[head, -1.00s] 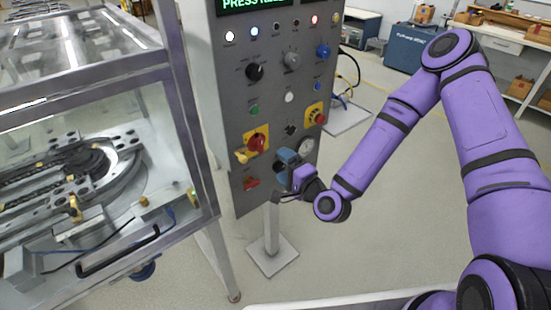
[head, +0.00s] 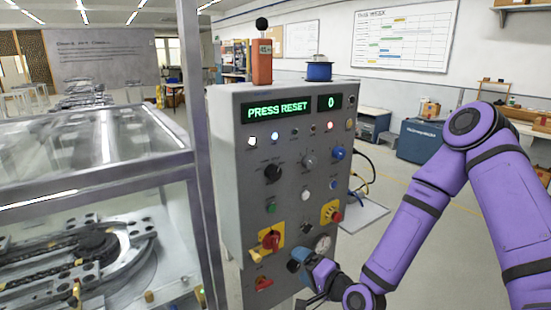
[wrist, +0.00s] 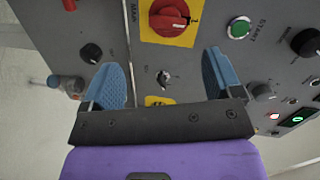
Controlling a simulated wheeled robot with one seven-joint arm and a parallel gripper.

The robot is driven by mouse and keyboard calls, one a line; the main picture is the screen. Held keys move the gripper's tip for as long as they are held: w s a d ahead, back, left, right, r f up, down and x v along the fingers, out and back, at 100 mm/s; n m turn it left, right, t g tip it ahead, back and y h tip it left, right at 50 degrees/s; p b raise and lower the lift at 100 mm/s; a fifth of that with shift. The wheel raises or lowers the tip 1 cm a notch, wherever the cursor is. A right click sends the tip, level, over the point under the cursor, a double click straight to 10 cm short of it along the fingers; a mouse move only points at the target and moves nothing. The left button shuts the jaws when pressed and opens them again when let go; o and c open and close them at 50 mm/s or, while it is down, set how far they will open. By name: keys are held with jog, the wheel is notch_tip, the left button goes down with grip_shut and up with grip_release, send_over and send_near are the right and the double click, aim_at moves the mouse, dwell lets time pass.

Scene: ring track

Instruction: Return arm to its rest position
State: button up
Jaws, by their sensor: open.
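My purple arm (head: 425,205) reaches in from the right of the head view, bent at the elbow. My gripper (head: 301,258) is low in front of the grey control panel (head: 237,180). In the wrist view my gripper (wrist: 165,70) has its two blue fingers wide apart with nothing held. A small key-type switch (wrist: 165,78) shows on the panel between them. A red rotary switch on a yellow plate (wrist: 170,18) is just above, and a green START button (wrist: 239,27) is up and right. I cannot tell whether the fingers touch the panel.
The panel display reads PRESS RESET (head: 278,109). A glazed machine enclosure (head: 95,180) with a metal frame stands close on the left. A blue cabinet (head: 420,141) and a bench stand behind on the right. Open floor (head: 378,245) lies right of the panel.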

jog(key=s+d+r+n+g+h, duration=0.2)
jog(key=d+r+n+h, duration=0.25)
jog(key=d+r, duration=0.45)
jog(key=s+d+r+n+g+h, duration=0.25)
jog(key=d+r+h, duration=0.35)
jog(key=r, duration=0.5)
jog(key=s+d+r+g, duration=0.1)
jog(key=s+d+r, duration=0.2)
jog(key=s+r, duration=0.3)
jog(key=s+d+r+g, duration=0.1)
jog(key=s+d+r, duration=0.3)
jog(key=s, duration=1.1)
notch_tip(320, 180, up, 3)
jog(key=shift+s+d+r+g, duration=0.2)
jog(key=shift+g, duration=0.15)
